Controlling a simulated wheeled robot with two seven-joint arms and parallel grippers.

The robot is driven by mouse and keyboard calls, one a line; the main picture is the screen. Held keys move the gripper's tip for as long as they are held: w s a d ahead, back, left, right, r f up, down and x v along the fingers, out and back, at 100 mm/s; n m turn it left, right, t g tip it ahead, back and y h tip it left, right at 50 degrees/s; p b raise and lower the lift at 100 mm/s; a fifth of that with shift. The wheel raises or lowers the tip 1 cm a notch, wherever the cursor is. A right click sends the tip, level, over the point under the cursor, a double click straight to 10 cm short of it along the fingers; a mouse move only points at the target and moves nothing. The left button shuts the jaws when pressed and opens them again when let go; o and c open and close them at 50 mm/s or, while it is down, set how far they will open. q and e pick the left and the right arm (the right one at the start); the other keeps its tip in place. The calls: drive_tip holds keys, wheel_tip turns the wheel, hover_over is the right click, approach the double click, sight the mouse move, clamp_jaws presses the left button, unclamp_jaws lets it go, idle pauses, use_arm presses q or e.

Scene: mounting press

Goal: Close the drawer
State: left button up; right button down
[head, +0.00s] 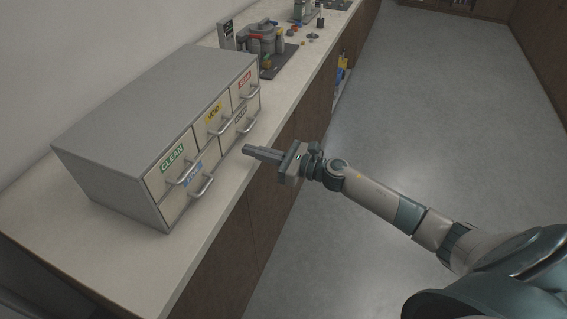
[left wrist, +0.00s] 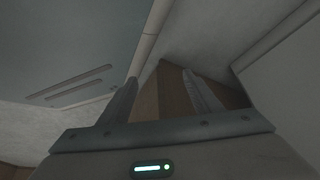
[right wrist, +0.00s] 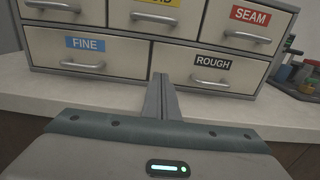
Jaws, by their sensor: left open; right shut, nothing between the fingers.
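A grey drawer cabinet (head: 140,110) stands on the counter, with labelled drawers in two rows. The CLEAN drawer (head: 170,172), VOID drawer (head: 212,117) and SEAM drawer (head: 243,85) form the top row. The FINE drawer (right wrist: 90,54) and ROUGH drawer (right wrist: 212,70) form the bottom row. All fronts look about flush; a small gap cannot be ruled out. My right gripper (head: 246,150) is shut and empty, apart from the cabinet, pointing at its lower front; in the right wrist view its fingers lie between the FINE and ROUGH handles. My left gripper (left wrist: 160,80) is open and empty, away from the drawers.
The pale counter (head: 135,262) has a bare strip before the cabinet. Beyond the cabinet stand a grey machine (head: 262,38) on a dark mat and several small coloured items. The grey floor (head: 440,110) to the right is clear.

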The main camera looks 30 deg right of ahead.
use_arm(q)
drive_tip(key=w+d+r+t+b, duration=0.2)
drive_tip(key=w+d+r, duration=0.1)
drive_tip(key=w, duration=0.6)
drive_tip(key=shift+d+r+t+h+b, duration=0.3)
drive_tip(key=shift+d+t+h+b, duration=0.1)
use_arm(e)
drive_tip(key=v, duration=0.8)
drive_tip(key=shift+d+f, duration=0.1)
drive_tip(key=s+f+m+h, duration=0.4)
drive_tip(key=f+m, duration=0.9)
drive_tip(key=f, duration=0.3)
drive_tip(key=s+f+m+h, duration=0.3)
drive_tip(key=f+m+h, duration=0.1)
drive_tip(key=f+m, duration=0.95)
drive_tip(key=s+a+f+m+g, duration=0.2)
drive_tip(key=s+a+f+m, duration=0.2)
drive_tip(key=s+f, duration=0.4)
drive_tip(key=s+a+f+m+g+h, duration=0.1)
drive_tip(key=s+a+f+m+g, duration=0.1)
drive_tip(key=s+a+f+m, duration=0.2)
drive_tip(key=s+a+f+m+g, duration=0.2)
drive_tip(key=s+a+f+m, duration=0.2)
drive_tip(key=s+f+m, duration=0.3)
drive_tip(key=s+f, duration=0.5)
drive_tip(key=f, duration=0.1)
drive_tip(key=shift+s+a+h, duration=0.35)
drive_tip(key=shift+a+h, duration=0.05)
drive_tip(key=shift+f, duration=0.1)
